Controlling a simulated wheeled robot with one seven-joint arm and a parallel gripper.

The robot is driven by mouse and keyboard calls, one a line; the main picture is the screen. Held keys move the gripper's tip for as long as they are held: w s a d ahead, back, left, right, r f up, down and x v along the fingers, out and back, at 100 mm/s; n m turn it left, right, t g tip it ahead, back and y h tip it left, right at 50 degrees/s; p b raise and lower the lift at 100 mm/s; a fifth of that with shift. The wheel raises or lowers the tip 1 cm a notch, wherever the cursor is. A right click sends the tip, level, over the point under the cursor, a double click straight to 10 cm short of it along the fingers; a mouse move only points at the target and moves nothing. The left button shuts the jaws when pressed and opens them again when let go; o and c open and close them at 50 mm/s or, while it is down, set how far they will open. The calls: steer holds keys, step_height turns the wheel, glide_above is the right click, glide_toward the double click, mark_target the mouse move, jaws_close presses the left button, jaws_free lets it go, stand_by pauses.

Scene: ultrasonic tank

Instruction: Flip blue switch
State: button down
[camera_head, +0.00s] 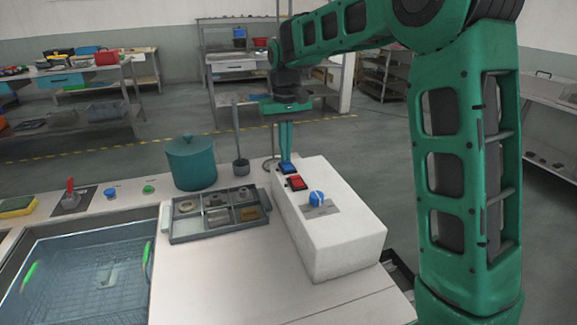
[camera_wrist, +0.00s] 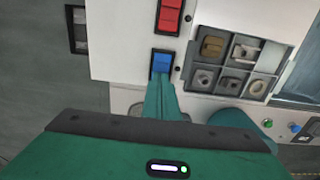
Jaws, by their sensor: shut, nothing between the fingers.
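The blue switch (camera_head: 288,168) is a rocker in a black frame at the far end of the top of a white box (camera_head: 337,236). In the wrist view the blue switch (camera_wrist: 162,64) shows just beyond my fingertips. My gripper (camera_head: 286,157) is shut and empty, pointing down over the switch. In the wrist view my gripper (camera_wrist: 160,80) has its fingertips overlapping the near edge of the blue rocker. I cannot tell whether they touch it or hover just above. The fingers hide part of the switch.
A red switch (camera_head: 297,183) and a blue knob (camera_head: 317,198) sit on the same box. A compartment tray (camera_head: 178,238) with small parts lies to the left, with a teal pot (camera_head: 191,163) behind it. A water tank (camera_head: 85,270) is farther left.

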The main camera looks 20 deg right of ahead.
steer(key=shift+f, duration=0.35)
stand_by(0.3)
step_height(320, 180, up, 7)
stand_by(0.9)
